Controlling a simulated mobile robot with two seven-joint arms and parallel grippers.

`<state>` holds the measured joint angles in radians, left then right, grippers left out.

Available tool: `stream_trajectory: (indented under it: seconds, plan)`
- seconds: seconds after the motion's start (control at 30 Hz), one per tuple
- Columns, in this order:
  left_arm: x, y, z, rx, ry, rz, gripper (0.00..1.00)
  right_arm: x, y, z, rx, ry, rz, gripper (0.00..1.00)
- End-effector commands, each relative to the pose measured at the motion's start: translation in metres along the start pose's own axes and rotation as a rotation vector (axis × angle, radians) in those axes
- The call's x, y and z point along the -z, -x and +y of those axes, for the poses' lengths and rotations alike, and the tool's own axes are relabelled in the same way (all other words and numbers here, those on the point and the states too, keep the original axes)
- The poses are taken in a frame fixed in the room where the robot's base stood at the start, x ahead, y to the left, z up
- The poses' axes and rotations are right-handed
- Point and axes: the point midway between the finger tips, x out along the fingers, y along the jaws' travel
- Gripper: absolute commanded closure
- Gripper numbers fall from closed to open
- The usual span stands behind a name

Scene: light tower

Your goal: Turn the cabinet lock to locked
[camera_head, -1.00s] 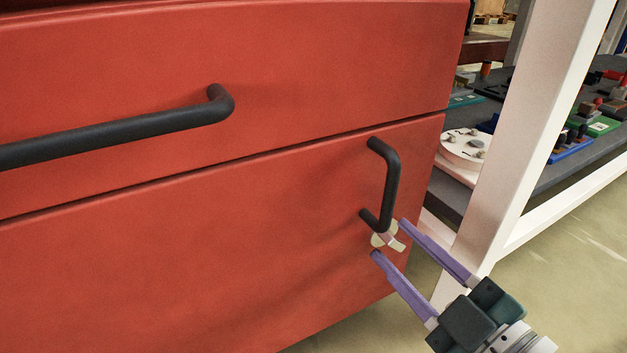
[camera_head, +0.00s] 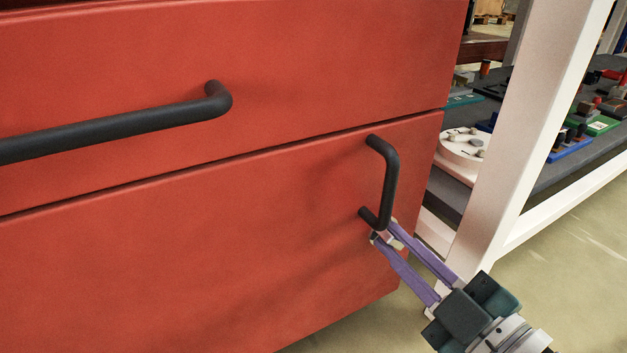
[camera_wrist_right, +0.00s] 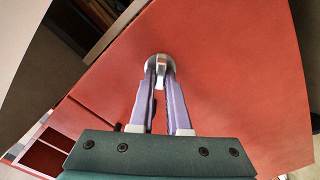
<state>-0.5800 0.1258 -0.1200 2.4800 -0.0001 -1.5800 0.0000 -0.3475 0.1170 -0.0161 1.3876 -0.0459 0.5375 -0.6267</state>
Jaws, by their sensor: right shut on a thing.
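The red cabinet (camera_head: 200,260) fills the left and middle of the head view. Its lock (camera_head: 376,238) is a small pale knob low on the lower front, just below the short black upright handle (camera_head: 391,180). My right gripper (camera_head: 384,235) comes from the lower right with its purple fingers closed on the lock. In the right wrist view the lock (camera_wrist_right: 158,62) shows as a round grey disc with a pale raised grip, and the fingertips (camera_wrist_right: 160,75) are on both sides of that grip. The fingers partly hide the lock in the head view. My left gripper is out of view.
A long black handle (camera_head: 120,128) crosses the upper drawer. The short handle is very close above my right fingertips. A white post (camera_head: 510,150) stands right of the cabinet, with a dark shelf of coloured parts (camera_head: 590,125) behind it. Open floor (camera_head: 560,270) lies lower right.

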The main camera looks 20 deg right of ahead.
Motion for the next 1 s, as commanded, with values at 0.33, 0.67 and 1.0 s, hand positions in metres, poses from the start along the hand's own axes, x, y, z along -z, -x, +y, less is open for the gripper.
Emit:
stream_trajectory:
  seconds: [0.33,0.67,1.0]
  plan:
    - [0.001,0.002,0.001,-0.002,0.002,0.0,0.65,0.0,0.0,0.0,0.001,-0.02,0.0,1.0]
    - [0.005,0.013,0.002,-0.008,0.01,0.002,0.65,0.001,0.0,0.002,0.002,-0.197,-0.002,1.0]
    - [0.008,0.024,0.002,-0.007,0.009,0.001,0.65,0.0,0.0,0.003,0.001,-0.486,-0.002,1.0]
